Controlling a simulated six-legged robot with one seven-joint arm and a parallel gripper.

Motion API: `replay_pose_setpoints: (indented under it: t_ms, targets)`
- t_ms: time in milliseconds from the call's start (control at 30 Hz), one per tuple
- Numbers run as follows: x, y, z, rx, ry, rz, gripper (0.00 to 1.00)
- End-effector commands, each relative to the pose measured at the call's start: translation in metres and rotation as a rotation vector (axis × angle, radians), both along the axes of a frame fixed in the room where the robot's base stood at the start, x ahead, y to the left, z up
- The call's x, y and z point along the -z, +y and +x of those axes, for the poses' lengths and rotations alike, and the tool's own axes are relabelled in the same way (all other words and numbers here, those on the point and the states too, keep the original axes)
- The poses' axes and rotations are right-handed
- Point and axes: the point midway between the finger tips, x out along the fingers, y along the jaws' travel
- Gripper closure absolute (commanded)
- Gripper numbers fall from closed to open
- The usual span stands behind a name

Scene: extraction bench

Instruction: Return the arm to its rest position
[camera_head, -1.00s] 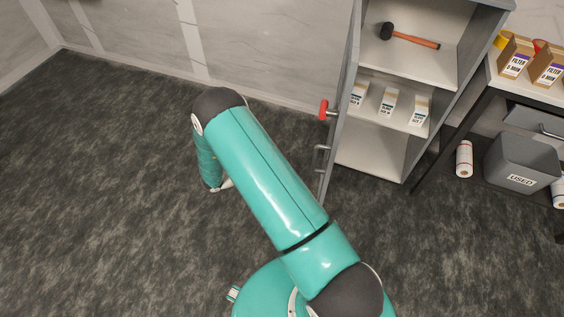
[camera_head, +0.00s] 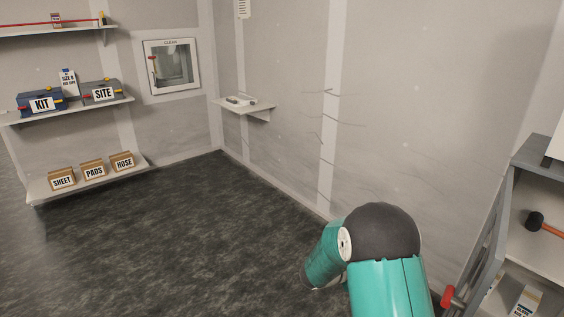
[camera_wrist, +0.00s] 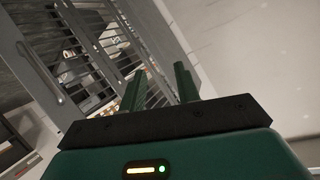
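My gripper (camera_wrist: 160,88) shows in the wrist view with its two green fingers apart and nothing between them. In the head view only my teal arm with its dark joint (camera_head: 381,232) shows, at the lower right. The arm bends at that joint, and a shorter link points down to the left. My gripper is hidden in the head view.
An open grey cabinet (camera_head: 496,220) with a red handle (camera_head: 452,298) and a hammer (camera_head: 535,221) stands right of my arm. The wrist view shows a barred grey door (camera_wrist: 40,75). A wall shelf (camera_head: 250,106) is at the back. The left floor is clear.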

Motion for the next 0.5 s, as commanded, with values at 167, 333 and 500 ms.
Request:
replay_pose_setpoints:
  t_ms: [167,333,500]
  targets:
    - [-0.072,0.028,0.029,-0.268,-0.078,0.114,0.68]
    - [-0.135,0.061,0.032,-0.521,-0.096,0.19,0.68]
    - [-0.188,0.095,0.011,-0.764,-0.063,0.231,0.68]
